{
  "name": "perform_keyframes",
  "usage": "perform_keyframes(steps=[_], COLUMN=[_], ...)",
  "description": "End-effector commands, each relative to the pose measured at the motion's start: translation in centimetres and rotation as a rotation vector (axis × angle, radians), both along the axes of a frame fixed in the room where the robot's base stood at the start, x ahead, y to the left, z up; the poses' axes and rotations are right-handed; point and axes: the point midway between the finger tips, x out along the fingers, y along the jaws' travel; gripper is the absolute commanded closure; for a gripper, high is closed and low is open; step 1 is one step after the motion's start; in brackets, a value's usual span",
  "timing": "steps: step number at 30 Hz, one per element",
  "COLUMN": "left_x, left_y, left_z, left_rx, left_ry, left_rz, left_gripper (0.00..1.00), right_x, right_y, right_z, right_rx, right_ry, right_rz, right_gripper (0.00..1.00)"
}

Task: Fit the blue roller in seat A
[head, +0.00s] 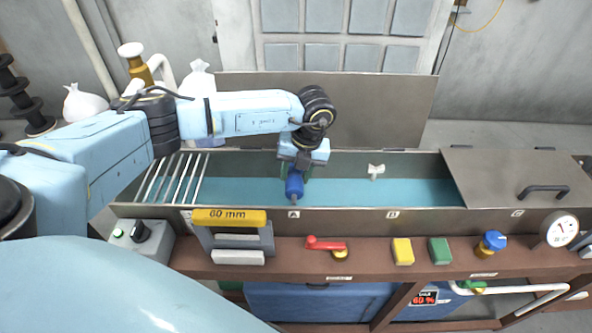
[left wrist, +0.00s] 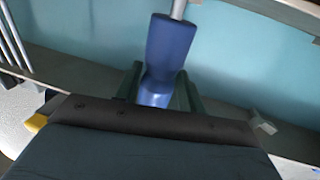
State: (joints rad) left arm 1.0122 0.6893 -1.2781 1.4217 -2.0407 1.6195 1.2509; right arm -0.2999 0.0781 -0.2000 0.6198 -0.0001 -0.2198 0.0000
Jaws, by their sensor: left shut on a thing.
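The blue roller (head: 294,183) is in my left gripper (head: 296,168), over the teal-lined trough in the head view. The left wrist view shows the blue roller (left wrist: 168,50) between the two dark green fingers (left wrist: 157,88), with a light metal shaft at its far end. The fingers are shut on its narrower part. I cannot tell whether the shaft touches the seat. My right gripper is not in view.
The trough (head: 340,192) has a raised lid behind it, a slatted rack (head: 173,180) at left and a closed cover (head: 515,180) at right. A white wing-shaped piece (head: 376,171) is near B. A 60 mm gauge (head: 230,218), a red-handled valve (head: 326,244) and blocks line the front ledge.

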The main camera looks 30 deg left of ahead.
Motion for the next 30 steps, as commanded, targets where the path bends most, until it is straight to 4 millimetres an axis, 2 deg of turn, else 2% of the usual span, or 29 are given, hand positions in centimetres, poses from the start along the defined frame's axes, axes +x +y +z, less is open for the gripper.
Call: perform_keyframes(steps=[18,30], left_x=[0.0,0.0], left_y=[-0.1,0.0], left_z=[-4.4,-4.8], left_rx=[-0.001,0.0], left_ry=[-0.001,-0.001], left_rz=[0.0,0.0], left_gripper=[0.91,0.91], right_x=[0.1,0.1], right_y=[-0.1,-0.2], right_z=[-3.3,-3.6], right_rx=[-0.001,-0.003], right_ry=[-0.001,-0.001], right_rz=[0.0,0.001], right_gripper=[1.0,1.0])
